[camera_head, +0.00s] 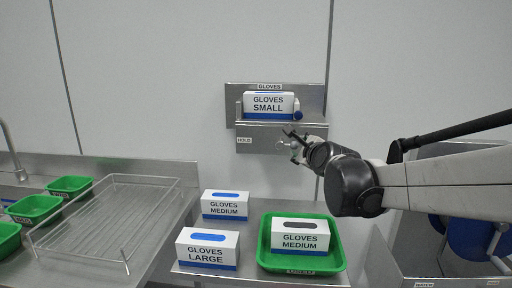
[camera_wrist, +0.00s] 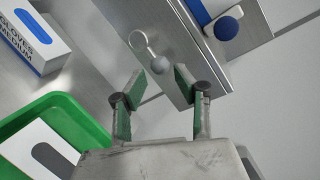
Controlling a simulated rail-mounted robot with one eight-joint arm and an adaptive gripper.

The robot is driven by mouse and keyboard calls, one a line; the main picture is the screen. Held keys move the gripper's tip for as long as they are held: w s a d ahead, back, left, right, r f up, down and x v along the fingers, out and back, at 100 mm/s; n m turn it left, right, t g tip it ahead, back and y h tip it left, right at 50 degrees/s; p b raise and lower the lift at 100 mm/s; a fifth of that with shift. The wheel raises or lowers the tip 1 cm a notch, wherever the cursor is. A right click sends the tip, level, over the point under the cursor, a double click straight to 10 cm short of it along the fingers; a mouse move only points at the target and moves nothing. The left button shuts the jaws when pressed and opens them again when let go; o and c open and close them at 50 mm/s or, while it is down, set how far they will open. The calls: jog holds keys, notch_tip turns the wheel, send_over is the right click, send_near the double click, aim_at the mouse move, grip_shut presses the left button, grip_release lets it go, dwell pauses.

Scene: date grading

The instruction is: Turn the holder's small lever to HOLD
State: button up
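The metal holder (camera_head: 250,133) is fixed to the wall and carries a white and blue box marked GLOVES SMALL (camera_head: 268,104). A HOLD label (camera_head: 243,140) is on the left of its lower front. A blue ball knob (camera_head: 298,115) is at its right end and also shows in the wrist view (camera_wrist: 228,28). A small lever with a grey ball end (camera_wrist: 158,65) and a pale ring (camera_wrist: 138,41) is at the holder's lower front. My gripper (camera_wrist: 161,76) is open; the ball lies just beyond and between its fingertips, apparently untouched. My gripper (camera_head: 292,141) partly hides the lever in the head view.
Below the holder, a steel table bears a GLOVES MEDIUM box (camera_head: 225,205), a GLOVES LARGE box (camera_head: 207,249) and a green tray (camera_head: 340,250) with another MEDIUM box (camera_head: 299,236). A wire rack (camera_head: 105,215) and green trays stand at left.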

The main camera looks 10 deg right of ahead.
aim_at(295, 146)
jog(key=shift+x, duration=2.55)
jog(key=shift+c, duration=0.5)
grip_shut()
